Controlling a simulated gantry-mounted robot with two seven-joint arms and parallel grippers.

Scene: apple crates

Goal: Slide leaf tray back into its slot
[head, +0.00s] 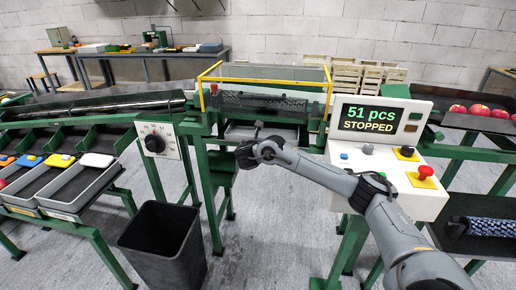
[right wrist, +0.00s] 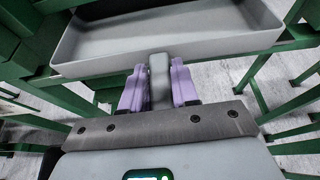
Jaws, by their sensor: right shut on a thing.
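The leaf tray (right wrist: 170,38) is a shallow grey tray with a handle (right wrist: 159,75) at its front. In the right wrist view my right gripper (right wrist: 158,84) has its two purple fingers on either side of that handle, shut on it. In the head view the tray (head: 240,132) is under the machine's glass-guarded section, between green frame legs, partly hidden by my right arm. How deep the tray sits in its slot is unclear. My left gripper is not in view.
The control box (head: 385,160) reads "51 pcs STOPPED" and stands right of the tray. A black bin (head: 165,240) stands on the floor at the left front. Green frame legs (head: 213,190) flank the opening. Grey crates (head: 80,187) sit further left.

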